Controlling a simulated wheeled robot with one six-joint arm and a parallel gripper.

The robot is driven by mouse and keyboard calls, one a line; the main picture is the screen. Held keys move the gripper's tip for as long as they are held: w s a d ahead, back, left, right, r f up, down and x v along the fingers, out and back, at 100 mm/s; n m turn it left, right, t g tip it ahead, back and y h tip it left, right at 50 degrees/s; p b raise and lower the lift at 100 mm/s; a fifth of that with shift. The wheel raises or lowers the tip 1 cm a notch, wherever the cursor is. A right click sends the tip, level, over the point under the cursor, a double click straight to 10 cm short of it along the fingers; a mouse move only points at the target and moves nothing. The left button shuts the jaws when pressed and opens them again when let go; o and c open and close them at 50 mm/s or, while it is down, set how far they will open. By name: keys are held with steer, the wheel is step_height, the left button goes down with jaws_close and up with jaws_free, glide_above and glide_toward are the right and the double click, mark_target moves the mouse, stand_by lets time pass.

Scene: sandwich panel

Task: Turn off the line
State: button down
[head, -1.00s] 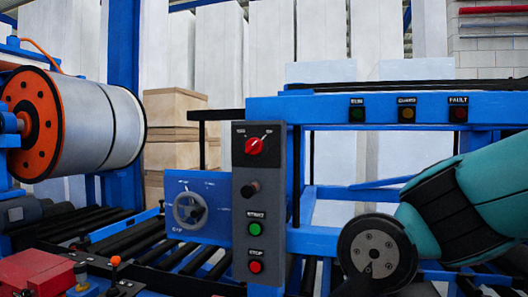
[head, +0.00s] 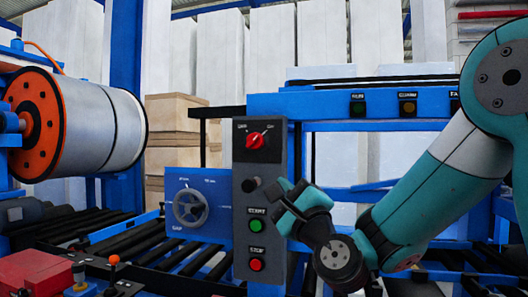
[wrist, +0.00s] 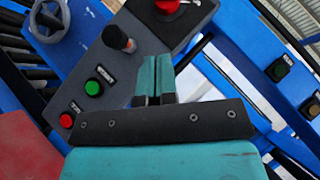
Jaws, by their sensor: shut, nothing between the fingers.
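A dark grey control panel (head: 261,160) stands upright in the middle of the head view. It carries a red rotary switch (head: 257,140) at the top, a black knob (head: 250,185), a green START button (head: 256,226) and a red STOP button (head: 257,265) at the bottom. The wrist view shows the red STOP button (wrist: 66,121), the green button (wrist: 93,87), the black knob (wrist: 118,38) and part of the rotary switch (wrist: 168,5). My gripper (head: 281,192) is shut and empty, just right of the knob and above the START button in the picture. Contact cannot be told.
A blue box with a grey handwheel (head: 190,208) is left of the panel. A blue beam (head: 330,105) with indicator lamps runs behind to the right. A large roll (head: 95,125), black rollers and a red box (head: 35,273) are at left.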

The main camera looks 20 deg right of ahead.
steer(key=d+m+h, duration=0.1)
steer(key=m+h, duration=0.1)
steer(key=shift+s+d+r+m+t, duration=0.1)
steer(key=shift+d+r+m+t, duration=0.2)
steer(key=shift+d, duration=0.1)
steer(key=shift+r, duration=0.1)
steer(key=p, duration=1)
glide_toward(261, 138)
steer(key=w, duration=0.1)
steer(key=w+d+r, duration=0.1)
steer(key=w+d, duration=0.1)
steer(key=w, duration=0.1)
steer(key=shift+w+r, duration=0.1)
steer(key=shift+r, duration=0.1)
steer(key=shift+w+a+r+p, duration=0.4)
steer(key=shift+a+r+p, duration=0.2)
steer(key=shift+p, duration=0.5)
steer(key=shift+w+a+r+p, duration=0.35)
steer(key=shift+a+r+p, duration=0.1)
steer(key=shift+p, duration=0.4)
steer(key=shift+a, duration=0.15)
